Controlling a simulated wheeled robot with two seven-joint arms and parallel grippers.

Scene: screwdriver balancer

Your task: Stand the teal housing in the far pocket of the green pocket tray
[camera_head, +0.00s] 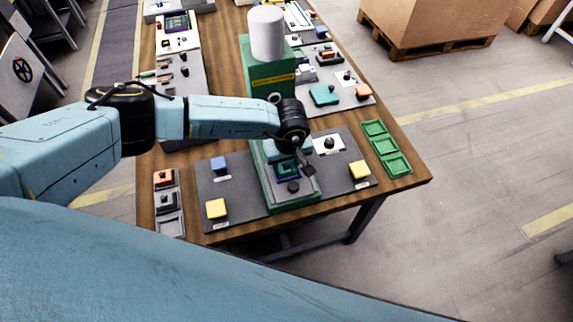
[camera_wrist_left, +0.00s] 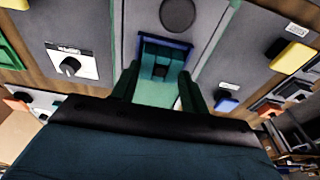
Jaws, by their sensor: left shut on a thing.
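My left gripper (camera_head: 291,163) reaches down over the green press-like fixture in the middle of the table. In the left wrist view its two fingers (camera_wrist_left: 158,88) are closed around a teal housing (camera_wrist_left: 160,62), which sits at a dark blue-rimmed seat. In the head view the teal housing (camera_head: 286,169) is partly hidden by the wrist. Whether it is clear of the seat I cannot tell. The green pocket tray (camera_head: 390,155) lies at the right table edge, its pockets in a row running away from me. Its far pocket (camera_head: 374,128) looks empty. My right gripper is not in view.
The green fixture (camera_head: 268,80) with a white cylinder (camera_head: 267,33) stands behind the gripper. Yellow buttons (camera_head: 215,208) and a blue button (camera_head: 218,163) flank it. Another teal piece (camera_head: 323,95) lies on a grey mat at the right. A grey tray (camera_head: 168,205) lies at the left.

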